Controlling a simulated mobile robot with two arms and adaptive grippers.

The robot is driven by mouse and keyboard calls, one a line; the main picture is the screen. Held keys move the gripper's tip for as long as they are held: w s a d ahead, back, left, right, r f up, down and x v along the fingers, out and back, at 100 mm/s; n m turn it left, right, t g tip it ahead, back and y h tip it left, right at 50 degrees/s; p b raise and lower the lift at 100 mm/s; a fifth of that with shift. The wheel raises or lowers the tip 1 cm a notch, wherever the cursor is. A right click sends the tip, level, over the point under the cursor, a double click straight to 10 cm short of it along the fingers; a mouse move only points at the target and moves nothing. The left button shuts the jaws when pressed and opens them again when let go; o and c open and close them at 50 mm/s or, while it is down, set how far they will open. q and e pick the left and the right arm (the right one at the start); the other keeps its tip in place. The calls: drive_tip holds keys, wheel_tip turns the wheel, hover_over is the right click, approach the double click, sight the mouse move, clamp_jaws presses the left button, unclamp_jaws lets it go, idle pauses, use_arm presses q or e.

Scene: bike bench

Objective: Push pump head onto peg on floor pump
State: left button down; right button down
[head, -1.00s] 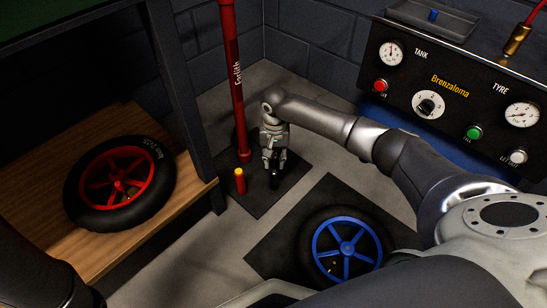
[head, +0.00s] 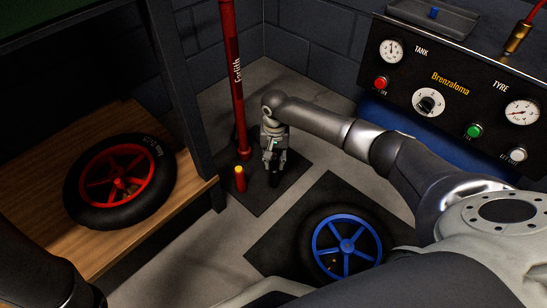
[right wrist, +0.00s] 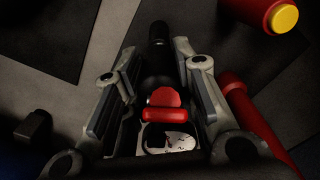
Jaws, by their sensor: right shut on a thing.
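The floor pump (head: 236,90) is a tall red cylinder standing on a dark mat in the head view. A short red post with a yellow tip (head: 240,179), which looks like the peg, stands upright in front of it. My right gripper (head: 273,168) points down just right of this post. It is shut on the pump head (right wrist: 158,62), a black piece with a red part (right wrist: 165,105) between the fingers in the right wrist view. The yellow-tipped post (right wrist: 268,14) is at that view's upper right, apart from the pump head. My left gripper is out of view.
A wooden shelf (head: 110,255) with a red-rimmed wheel (head: 118,183) stands at the left, its dark post near the pump. A blue-rimmed wheel (head: 347,246) lies on a mat in front. A gauge panel (head: 455,95) is at the right.

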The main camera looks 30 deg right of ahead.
drive_tip(key=shift+f, duration=0.75)
drive_tip(key=c, duration=1.1)
unclamp_jaws()
